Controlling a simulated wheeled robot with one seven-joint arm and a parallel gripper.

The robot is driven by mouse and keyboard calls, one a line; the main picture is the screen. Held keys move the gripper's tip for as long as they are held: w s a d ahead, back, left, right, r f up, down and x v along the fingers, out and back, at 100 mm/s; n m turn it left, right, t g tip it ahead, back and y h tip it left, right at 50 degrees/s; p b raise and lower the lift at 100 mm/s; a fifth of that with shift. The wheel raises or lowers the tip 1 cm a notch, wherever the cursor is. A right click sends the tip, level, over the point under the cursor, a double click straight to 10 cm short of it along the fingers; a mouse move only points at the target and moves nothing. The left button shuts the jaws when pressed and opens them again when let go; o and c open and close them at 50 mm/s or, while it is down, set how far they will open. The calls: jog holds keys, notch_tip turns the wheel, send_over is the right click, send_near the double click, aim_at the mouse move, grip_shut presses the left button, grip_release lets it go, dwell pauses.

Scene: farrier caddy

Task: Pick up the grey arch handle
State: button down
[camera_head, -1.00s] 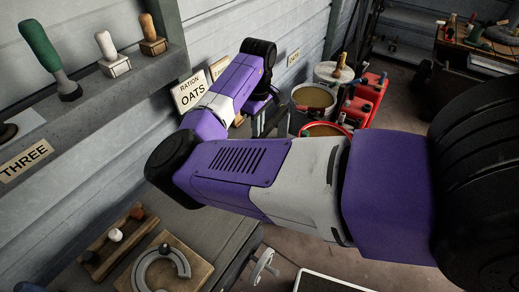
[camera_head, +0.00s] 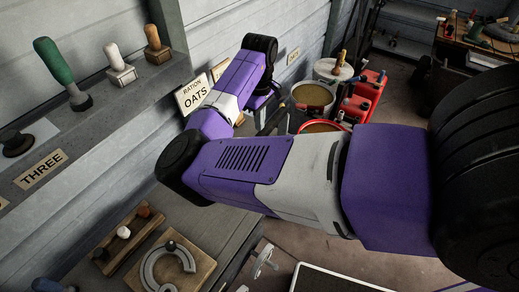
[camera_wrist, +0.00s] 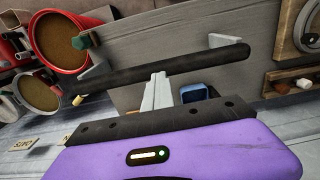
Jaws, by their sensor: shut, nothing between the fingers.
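What looks like the grey arch handle (camera_wrist: 160,65) crosses the wrist view as a long dark bar with a lighter grey bracket near each end. My gripper (camera_wrist: 158,77) has its pale fingers together and empty, with their tips just below the middle of the bar in the picture. The bar is not between the fingers, and I cannot tell whether they touch it. In the head view my purple and white arm hides my fingertips and most of the area around the handle.
A blue object (camera_wrist: 193,93) sits just right of my fingers. In the head view, red cans (camera_head: 357,108) stand beyond my arm, and a wooden board (camera_head: 205,269) with a horseshoe lies on the bench.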

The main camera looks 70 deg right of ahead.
jog(key=c, duration=2.1)
grip_release()
jog(key=o, duration=0.4)
notch_tip(320, 180, up, 8)
jog(key=shift+b, duration=0.4)
jog(key=shift+f, duration=0.1)
